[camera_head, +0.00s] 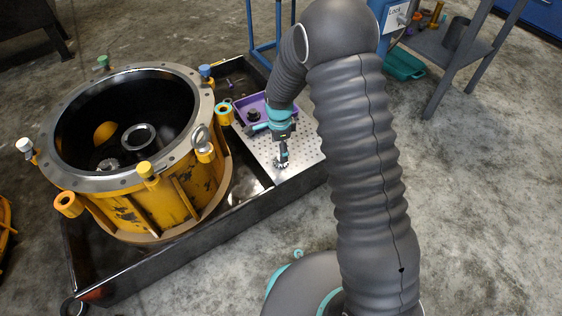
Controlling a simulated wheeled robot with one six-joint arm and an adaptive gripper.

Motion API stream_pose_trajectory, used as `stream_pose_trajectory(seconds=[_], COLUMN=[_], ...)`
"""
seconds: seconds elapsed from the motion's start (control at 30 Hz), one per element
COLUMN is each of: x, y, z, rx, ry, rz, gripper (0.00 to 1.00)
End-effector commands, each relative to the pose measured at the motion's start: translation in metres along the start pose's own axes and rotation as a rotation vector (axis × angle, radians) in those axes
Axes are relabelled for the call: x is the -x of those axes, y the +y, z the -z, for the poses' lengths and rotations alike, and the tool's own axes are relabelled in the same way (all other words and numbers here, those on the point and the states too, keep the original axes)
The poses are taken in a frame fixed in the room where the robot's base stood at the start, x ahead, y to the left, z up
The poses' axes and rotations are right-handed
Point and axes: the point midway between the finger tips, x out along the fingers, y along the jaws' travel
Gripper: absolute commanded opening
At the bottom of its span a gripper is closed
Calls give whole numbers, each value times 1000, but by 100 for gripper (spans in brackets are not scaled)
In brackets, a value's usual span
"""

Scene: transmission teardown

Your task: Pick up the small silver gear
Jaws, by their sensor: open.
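A small silver gear (281,163) sits on the perforated metal plate (305,149) to the right of the yellow housing. My gripper (283,155) points down right over the gear, with its tips at or just above it. The gripper is open. I cannot tell whether the fingers touch the gear, as they are small here and partly cover it. Another silver toothed part (108,165) lies inside the housing at lower left.
The large yellow ring housing (170,205) stands in a black tray (200,226), with upright coloured-capped pins around its rim. A purple bin (262,103) holding dark parts is behind my gripper. A metal shelf (440,62) stands at upper right. Bare concrete floor lies at lower right.

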Motion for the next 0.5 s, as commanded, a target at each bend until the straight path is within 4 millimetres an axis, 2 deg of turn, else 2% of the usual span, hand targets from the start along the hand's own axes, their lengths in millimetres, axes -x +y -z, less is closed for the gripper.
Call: stream_pose_trajectory(seconds=[0.17,0.4,0.5], x=[-11,-44,-52], y=[2,4,4], z=[1,2,2], rx=[0,0,0], ry=[0,0,0], rz=[-2,-2,-1], gripper=[82,82,82])
